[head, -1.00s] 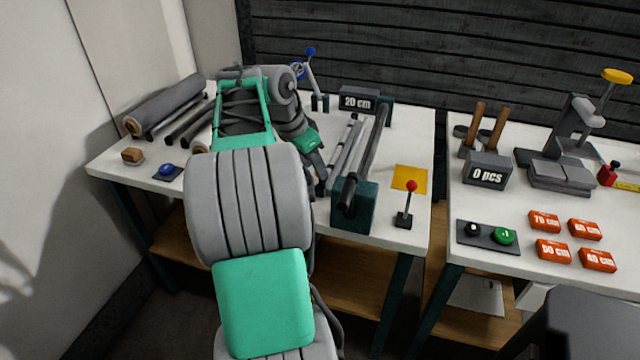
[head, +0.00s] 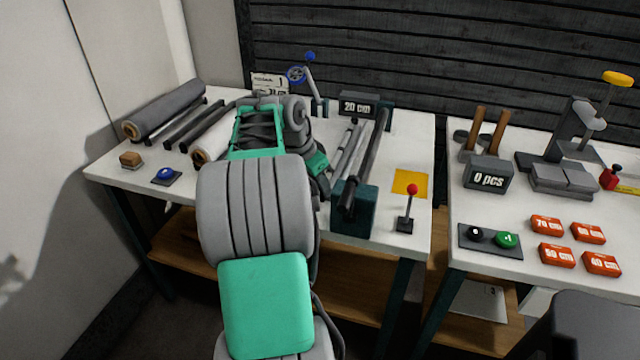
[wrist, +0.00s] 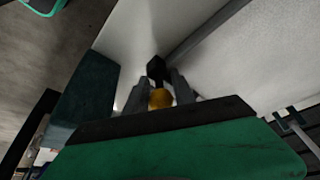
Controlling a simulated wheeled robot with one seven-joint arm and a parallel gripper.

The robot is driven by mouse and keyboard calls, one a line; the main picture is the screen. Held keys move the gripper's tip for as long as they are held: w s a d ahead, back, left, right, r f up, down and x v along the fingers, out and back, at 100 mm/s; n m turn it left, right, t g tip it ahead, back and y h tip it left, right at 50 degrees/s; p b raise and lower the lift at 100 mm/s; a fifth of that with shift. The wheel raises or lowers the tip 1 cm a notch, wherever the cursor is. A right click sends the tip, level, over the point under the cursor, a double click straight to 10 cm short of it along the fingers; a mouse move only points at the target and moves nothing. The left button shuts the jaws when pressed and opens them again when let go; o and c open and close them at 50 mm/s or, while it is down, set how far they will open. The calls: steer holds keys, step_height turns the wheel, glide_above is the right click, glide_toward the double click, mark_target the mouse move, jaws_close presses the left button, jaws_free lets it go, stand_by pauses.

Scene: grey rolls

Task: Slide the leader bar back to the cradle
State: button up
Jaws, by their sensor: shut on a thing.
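In the wrist view, my gripper (wrist: 160,92) is shut on a yellow-orange knob (wrist: 160,99) set against a small black block. A grey bar (wrist: 205,35), which may be the leader bar, runs from that block toward the upper right over the white top. In the head view, my own arm hides the gripper and knob. Light grey rails (head: 346,150) lie beside a dark roller (head: 367,155) with a teal end block (head: 353,209). I cannot tell which part is the cradle. A teal block also shows at left in the wrist view (wrist: 85,95).
A grey roll (head: 170,108), dark rods and a partly hidden white roll lie on the left of the table. A red-knobbed lever (head: 408,208) stands by a yellow patch (head: 410,183). A "20 cm" display (head: 358,104) stands behind. A second table holds a press.

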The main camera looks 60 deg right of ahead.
jaws_close()
steer(key=shift+f, duration=0.1)
stand_by(0.8)
